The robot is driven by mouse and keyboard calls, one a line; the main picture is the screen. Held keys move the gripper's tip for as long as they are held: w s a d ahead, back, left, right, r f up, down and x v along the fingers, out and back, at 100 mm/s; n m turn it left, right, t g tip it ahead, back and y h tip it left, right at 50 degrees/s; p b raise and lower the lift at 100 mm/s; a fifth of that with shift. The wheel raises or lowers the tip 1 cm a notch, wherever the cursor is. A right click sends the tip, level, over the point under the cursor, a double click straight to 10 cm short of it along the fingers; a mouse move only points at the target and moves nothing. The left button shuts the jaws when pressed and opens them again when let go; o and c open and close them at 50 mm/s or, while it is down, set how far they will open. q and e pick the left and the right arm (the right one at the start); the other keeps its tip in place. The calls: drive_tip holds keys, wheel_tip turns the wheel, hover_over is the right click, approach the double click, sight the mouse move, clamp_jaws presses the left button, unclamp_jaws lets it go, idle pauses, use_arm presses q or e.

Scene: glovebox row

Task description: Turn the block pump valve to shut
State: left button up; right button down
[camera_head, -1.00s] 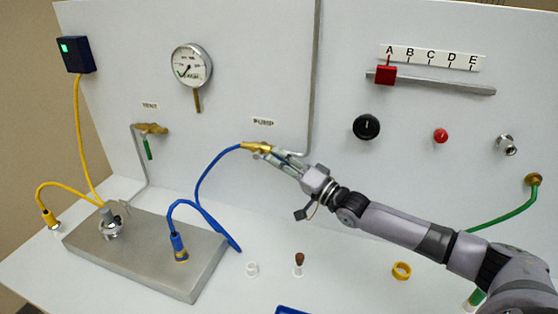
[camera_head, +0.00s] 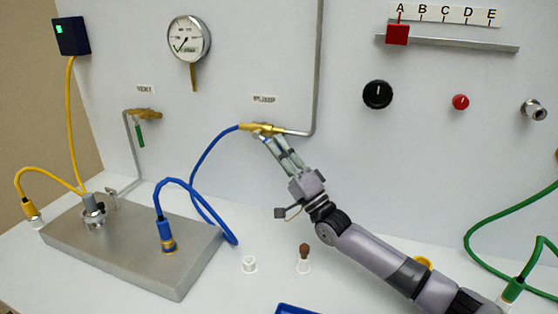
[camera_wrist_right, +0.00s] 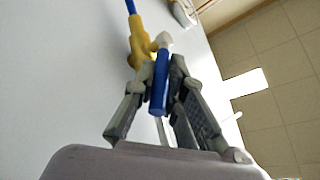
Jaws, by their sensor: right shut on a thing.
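The brass pump valve (camera_head: 256,128) sits on the white panel under the PUMP label (camera_head: 265,99), between a blue hose and a grey pipe. In the right wrist view the yellow-brass valve body (camera_wrist_right: 139,42) is at the upper middle, and its blue lever handle (camera_wrist_right: 160,82) runs down between my fingers. My right gripper (camera_head: 273,142) is shut on that blue handle, just below the valve. The fingers hide most of the handle in the head view. My left gripper is not in view.
A vent valve (camera_head: 145,114) with a green handle and a gauge (camera_head: 188,39) are on the panel to the left. A metal block (camera_head: 135,250) with hose fittings stands below. A white cup (camera_head: 249,264) and a brown-topped piece (camera_head: 304,256) stand near my right arm.

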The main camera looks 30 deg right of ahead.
idle(0.3)
drive_tip(key=c, duration=1.6)
unclamp_jaws()
drive_tip(key=shift+c, duration=0.2)
drive_tip(key=s+d+f, duration=0.1)
drive_tip(key=s+d, duration=0.1)
drive_tip(key=s, duration=0.5)
drive_tip(key=s+d+f, duration=0.2)
drive_tip(key=s, duration=0.6)
drive_tip(key=shift+d, duration=0.4)
drive_tip(key=shift+c, duration=0.3)
